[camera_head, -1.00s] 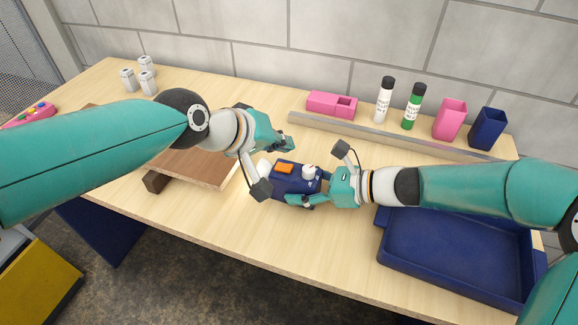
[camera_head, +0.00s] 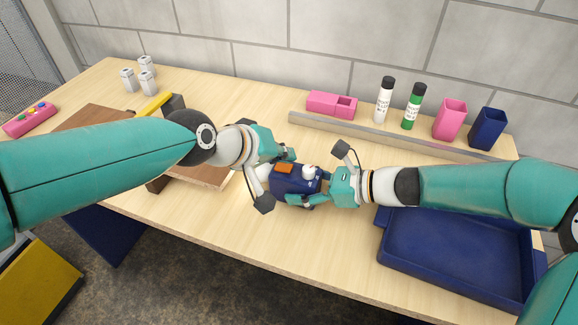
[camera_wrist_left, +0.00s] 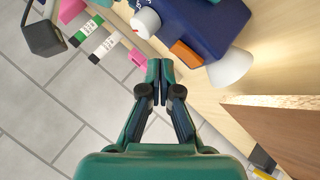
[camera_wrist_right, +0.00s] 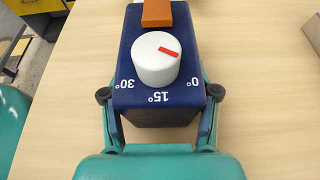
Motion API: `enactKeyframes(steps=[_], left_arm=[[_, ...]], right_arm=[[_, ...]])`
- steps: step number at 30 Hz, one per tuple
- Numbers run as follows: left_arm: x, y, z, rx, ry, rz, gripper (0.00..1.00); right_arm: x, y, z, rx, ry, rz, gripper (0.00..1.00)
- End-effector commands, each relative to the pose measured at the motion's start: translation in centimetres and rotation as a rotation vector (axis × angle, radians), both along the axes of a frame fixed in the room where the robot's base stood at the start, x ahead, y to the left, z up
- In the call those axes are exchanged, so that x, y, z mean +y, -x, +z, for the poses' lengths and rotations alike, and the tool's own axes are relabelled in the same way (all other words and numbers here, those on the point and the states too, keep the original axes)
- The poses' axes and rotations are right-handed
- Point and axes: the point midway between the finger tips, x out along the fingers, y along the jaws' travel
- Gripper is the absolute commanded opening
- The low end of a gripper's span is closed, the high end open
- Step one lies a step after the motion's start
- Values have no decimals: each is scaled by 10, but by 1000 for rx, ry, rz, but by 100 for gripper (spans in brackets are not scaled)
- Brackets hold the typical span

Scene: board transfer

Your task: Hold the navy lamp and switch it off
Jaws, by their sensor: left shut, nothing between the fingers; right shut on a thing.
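The navy lamp (camera_head: 290,186) is a box on the table with an orange switch (camera_head: 285,168), a white knob (camera_head: 309,172) and a white cone (camera_wrist_left: 232,68) at one end. The table beside the cone looks bright. My right gripper (camera_wrist_right: 160,112) is shut on the lamp, one finger along each side. In the right wrist view the knob's red mark (camera_wrist_right: 168,52) points right, on the 0° side, and the orange switch (camera_wrist_right: 157,13) lies beyond it. My left gripper (camera_head: 289,154) is shut and empty, close behind the lamp; its fingertips (camera_wrist_left: 160,68) are apart from the switch (camera_wrist_left: 186,53).
A navy tray (camera_head: 455,250) stands at the front right. A grey bar (camera_head: 390,137) lies behind the lamp, with a pink box (camera_head: 331,104), two bottles and two cups beyond. A brown board (camera_head: 200,172), partly hidden by my left arm, is at the left.

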Motion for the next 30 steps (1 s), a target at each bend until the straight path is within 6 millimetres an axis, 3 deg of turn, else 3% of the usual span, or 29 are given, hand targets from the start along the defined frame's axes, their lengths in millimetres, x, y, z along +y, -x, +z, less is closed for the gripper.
enactKeyframes(steps=[30], left_arm=[[-1, 1, -7, 2, -1, -1, 0]], right_arm=[[0, 0, -1, 0, 1, 0, 17]])
